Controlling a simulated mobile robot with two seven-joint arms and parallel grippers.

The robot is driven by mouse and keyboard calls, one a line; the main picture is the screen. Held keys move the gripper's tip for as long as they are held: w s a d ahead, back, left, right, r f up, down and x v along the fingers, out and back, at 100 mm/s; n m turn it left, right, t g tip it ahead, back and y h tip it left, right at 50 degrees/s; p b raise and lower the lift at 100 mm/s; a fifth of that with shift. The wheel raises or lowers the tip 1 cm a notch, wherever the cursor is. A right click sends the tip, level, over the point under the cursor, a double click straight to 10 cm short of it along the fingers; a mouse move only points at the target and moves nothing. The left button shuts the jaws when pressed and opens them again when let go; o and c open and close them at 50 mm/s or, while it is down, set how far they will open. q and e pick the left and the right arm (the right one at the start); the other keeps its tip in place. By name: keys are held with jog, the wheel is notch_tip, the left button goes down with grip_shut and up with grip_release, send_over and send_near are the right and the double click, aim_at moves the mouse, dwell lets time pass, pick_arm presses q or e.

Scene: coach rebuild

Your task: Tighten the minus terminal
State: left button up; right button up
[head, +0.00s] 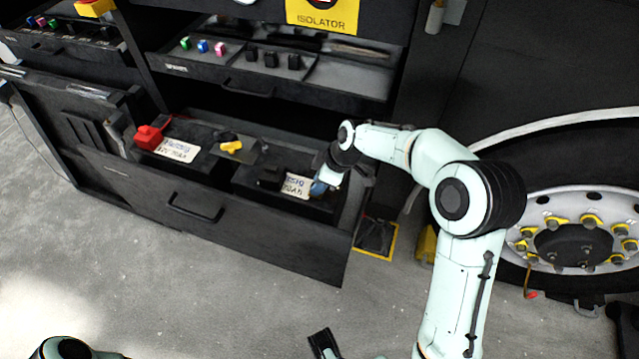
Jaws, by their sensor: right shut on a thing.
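An open drawer (215,218) holds two dark batteries with handwritten pale labels. The left battery's label (179,151) is beside a red terminal cover (148,137). The right battery's label (297,185) has a black cap (270,178) to its left. At the right end of that battery a small blue part (318,188), seemingly the minus terminal's knob, shows at my right gripper (323,181). This gripper points down and is shut on it; its fingertips are partly hidden.
Above is a shelf tray (320,76) with small coloured and black pieces, under a yellow isolator sign (323,14). A wheel (575,243) stands at the right. The grey floor (200,300) in front is clear.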

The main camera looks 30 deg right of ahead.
jog(key=m, duration=0.2)
jog(key=shift+s+a+m+t+h, duration=0.1)
jog(key=shift+m+t+h, duration=0.2)
jog(key=shift+m+h, duration=0.1)
jog(key=shift+a+m+t+h, duration=0.1)
jog(key=shift+m+t+h, duration=0.35)
jog(key=shift+m, duration=0.95)
jog(key=shift+g+h, duration=0.25)
jog(key=o, duration=1)
jog(key=shift+o, duration=0.2)
jog(key=p+v, duration=0.1)
jog(key=v, duration=1.2)
jog(key=shift+s+r+p, duration=0.15)
jog(key=shift+p, duration=0.2)
